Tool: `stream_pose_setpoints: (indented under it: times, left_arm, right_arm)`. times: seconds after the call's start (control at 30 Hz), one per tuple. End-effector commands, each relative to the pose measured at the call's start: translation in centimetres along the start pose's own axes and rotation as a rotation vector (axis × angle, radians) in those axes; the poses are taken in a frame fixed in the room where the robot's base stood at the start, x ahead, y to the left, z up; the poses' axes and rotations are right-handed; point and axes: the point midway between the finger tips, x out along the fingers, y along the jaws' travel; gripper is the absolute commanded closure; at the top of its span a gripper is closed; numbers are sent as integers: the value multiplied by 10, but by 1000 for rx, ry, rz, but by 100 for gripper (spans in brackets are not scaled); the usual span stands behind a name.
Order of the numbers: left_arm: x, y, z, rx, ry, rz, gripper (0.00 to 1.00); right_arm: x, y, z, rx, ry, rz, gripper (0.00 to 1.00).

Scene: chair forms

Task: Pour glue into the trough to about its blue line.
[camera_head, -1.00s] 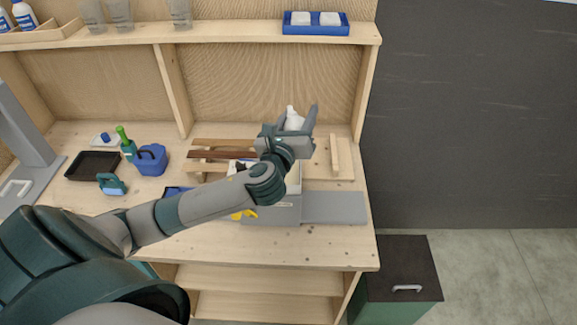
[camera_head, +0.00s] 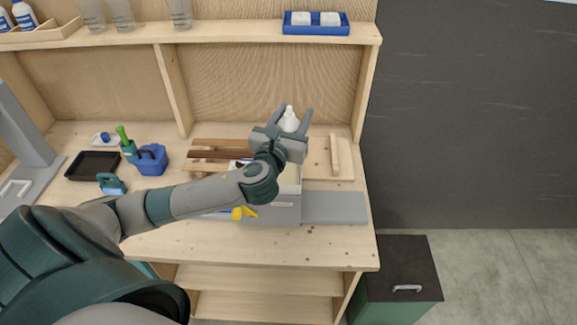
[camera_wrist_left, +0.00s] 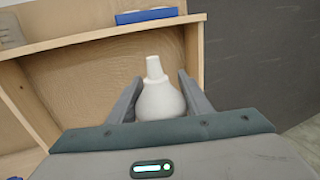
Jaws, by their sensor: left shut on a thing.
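My left gripper (camera_head: 291,111) is shut on a white glue bottle (camera_head: 289,121) with a tapered nozzle. It holds the bottle above the back right part of the workbench. In the left wrist view the bottle (camera_wrist_left: 160,98) sits between the two fingers (camera_wrist_left: 161,82), nozzle pointing up in the picture. No glue is seen coming out. I cannot clearly make out the trough or its blue line. A pale box-like part with a small blue spot shows beside my forearm, mostly hidden by the arm. My right gripper is not in view.
A grey unit (camera_head: 333,207) with a yellow part (camera_head: 243,213) lies below my arm. Wooden strips (camera_head: 222,155) lie behind. A black tray (camera_head: 92,165), blue can (camera_head: 151,159) and green bottle (camera_head: 126,143) stand left. A shelf (camera_head: 225,33) crosses above the bench.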

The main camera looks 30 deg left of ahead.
Motion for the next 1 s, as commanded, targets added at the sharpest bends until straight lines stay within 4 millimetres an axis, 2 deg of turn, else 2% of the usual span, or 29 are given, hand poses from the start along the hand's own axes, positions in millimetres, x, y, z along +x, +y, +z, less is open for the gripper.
stream_pose_setpoints:
  times: [0.27,0.8,1.0]
  left_arm:
    - [0,0,3,-3,-2,0,82]
    - [0,0,44,-4,-4,0,82]
    - [0,0,51,-3,-1,1,82]
  right_arm:
    - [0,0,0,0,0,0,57]
    - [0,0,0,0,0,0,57]
    - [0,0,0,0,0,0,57]
